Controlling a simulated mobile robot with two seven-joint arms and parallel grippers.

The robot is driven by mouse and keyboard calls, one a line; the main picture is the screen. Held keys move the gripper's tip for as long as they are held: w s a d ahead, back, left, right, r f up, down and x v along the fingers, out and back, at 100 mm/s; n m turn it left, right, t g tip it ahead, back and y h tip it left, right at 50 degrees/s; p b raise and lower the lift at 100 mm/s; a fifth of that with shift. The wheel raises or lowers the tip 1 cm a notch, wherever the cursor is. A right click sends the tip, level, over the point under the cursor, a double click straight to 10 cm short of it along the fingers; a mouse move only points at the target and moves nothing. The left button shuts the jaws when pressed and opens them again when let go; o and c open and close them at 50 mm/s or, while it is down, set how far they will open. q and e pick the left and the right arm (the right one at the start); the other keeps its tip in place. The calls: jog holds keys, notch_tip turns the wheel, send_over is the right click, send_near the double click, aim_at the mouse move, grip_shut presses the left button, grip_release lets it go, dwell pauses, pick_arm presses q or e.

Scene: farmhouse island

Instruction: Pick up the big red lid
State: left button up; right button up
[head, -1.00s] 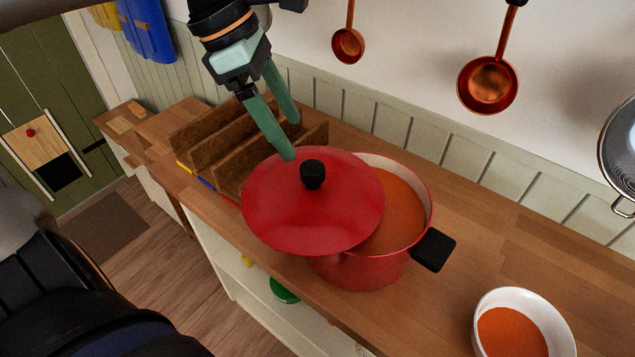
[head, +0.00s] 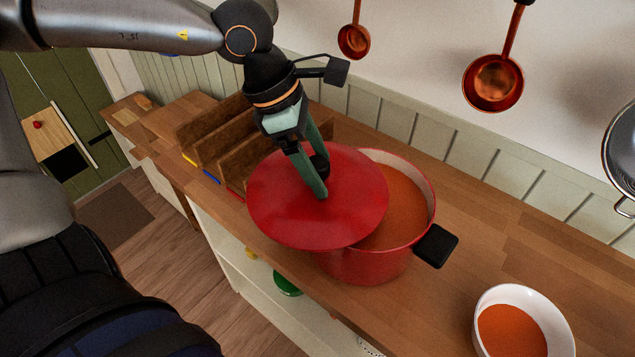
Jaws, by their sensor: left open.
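The big red lid (head: 290,215) lies off-centre over the left part of the red pot (head: 365,267), leaving the pot's right side uncovered. I cannot tell whether the fingers touch the knob or the lid. My right gripper is not in view.
Orange soup (head: 395,212) shows in the pot, whose black handle (head: 436,246) points right. A white bowl (head: 485,305) of orange soup stands at the lower right. A wooden rack (head: 222,140) is behind the lid. Copper ladles (head: 492,84) hang on the wall.

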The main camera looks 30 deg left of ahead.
pick_arm(q)
jog(key=shift+c, duration=0.4)
grip_shut()
jog(key=shift+r, duration=0.1)
dwell(0.8)
